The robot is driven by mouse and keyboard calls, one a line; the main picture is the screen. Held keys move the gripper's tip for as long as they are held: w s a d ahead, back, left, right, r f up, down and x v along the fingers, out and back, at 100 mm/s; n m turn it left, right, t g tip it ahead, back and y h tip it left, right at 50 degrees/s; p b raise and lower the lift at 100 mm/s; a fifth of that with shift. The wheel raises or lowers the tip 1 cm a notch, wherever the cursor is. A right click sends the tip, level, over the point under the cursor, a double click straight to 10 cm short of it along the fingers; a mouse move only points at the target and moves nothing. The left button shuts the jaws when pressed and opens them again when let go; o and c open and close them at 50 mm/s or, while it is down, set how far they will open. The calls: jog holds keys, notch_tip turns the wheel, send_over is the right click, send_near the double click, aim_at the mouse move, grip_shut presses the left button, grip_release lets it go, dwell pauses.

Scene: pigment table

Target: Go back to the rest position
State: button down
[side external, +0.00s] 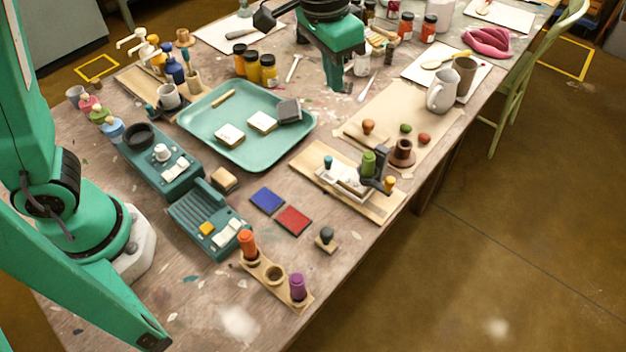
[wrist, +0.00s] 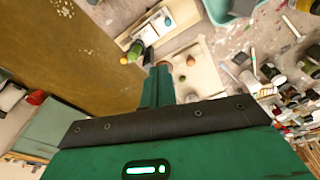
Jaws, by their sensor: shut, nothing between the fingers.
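My gripper (side external: 335,84) is green and hangs fingers-down over the back of the table, at the top middle of the side view. Its fingers are together with nothing between them. The small white jar behind it is partly covered. In the wrist view the gripper (wrist: 159,78) points out over the table, and its body fills the lower part of the picture. My green arm rises at the left of the side view and leaves the frame, so the links between are hidden.
A teal tray (side external: 196,143) with blocks lies left of my gripper. Yellow jars (side external: 253,68) stand close by on the left, a white jug (side external: 441,92) on the right. A board with a green bottle (side external: 368,163) lies toward the front. The wood around the red swatch (side external: 293,220) is partly clear.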

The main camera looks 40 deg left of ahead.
jog(key=s+a+r+n+t, duration=0.1)
jog(key=s+a+r, duration=0.1)
jog(key=s+a, duration=0.3)
jog(key=s+a+r+n+t, duration=0.1)
jog(key=s+a+r, duration=0.15)
jog(key=a, duration=0.55)
jog(key=s+a+f+n+t, duration=0.2)
jog(key=s+a+f, duration=0.1)
jog(key=s+a, duration=0.4)
jog(key=s, duration=0.3)
jog(key=shift+a+f+y, duration=0.15)
jog(key=shift+f+y, duration=0.2)
jog(key=shift+y, duration=0.05)
